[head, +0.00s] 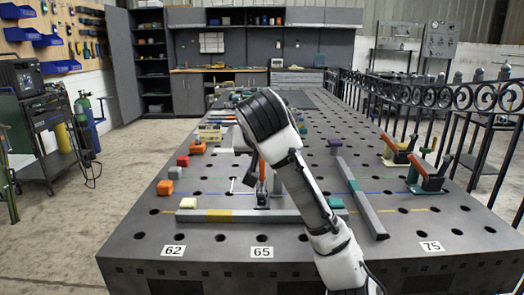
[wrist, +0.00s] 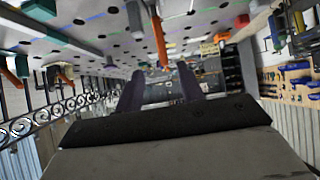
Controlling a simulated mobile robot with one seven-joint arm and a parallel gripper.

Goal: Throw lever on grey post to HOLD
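An orange-red lever (head: 262,172) stands roughly upright on the table, partly hidden behind my arm in the head view. Its grey post and foot (head: 262,199) show just below it. In the wrist view, where the table appears at the top, the orange lever (wrist: 159,42) points down toward the gap between my fingertips. My gripper (wrist: 159,76) is open, with two dark fingers apart and nothing seen between them. I cannot tell how far the lever is from the fingers. No HOLD mark can be read.
A grey bar with a yellow band (head: 219,215) lies in front of the lever. Another grey bar (head: 360,198) lies to the right. Two orange-handled clamps (head: 399,150) (head: 430,180) stand at the right edge. Small coloured blocks (head: 182,160) sit at left.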

